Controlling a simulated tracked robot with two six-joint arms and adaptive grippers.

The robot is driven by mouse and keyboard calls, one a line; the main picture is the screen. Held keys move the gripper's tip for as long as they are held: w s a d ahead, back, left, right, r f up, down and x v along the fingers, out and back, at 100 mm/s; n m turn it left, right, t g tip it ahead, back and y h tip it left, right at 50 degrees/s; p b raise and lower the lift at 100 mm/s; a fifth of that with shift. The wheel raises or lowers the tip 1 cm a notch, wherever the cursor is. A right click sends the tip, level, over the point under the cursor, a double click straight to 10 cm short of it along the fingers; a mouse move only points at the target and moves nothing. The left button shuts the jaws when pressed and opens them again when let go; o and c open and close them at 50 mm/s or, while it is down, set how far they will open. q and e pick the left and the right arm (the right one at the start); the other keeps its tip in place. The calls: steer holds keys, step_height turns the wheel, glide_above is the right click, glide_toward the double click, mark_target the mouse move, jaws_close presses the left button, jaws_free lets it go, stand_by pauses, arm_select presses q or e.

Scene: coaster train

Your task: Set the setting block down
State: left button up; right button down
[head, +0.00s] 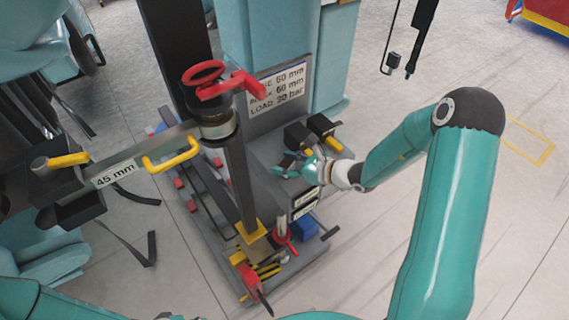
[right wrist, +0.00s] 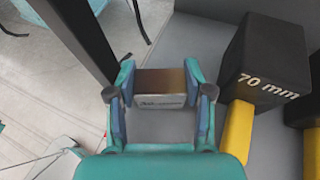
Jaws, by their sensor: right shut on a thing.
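My right gripper (head: 290,166) reaches in from the right over the grey bench top, beside the sign plate. In the right wrist view the right gripper (right wrist: 160,95) is shut on a small metal block with a brown top and a silver face (right wrist: 160,88), which I take as the setting block. It sits between the two blue finger pads, over a grey surface. I cannot tell whether it touches that surface. Its small lettering is unreadable. In the head view the fingers mostly hide the block. My left gripper is out of view.
A black block marked 70 mm (right wrist: 268,62) with a yellow handle stands just right of the gripper. Behind is a sign plate (head: 282,92). A dark post with a red handle (head: 235,86) and an arm marked 45 mm (head: 116,172) stand left.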

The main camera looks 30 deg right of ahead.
steer(key=shift+f, duration=0.1)
steer(key=shift+c, duration=2.3)
jaws_free()
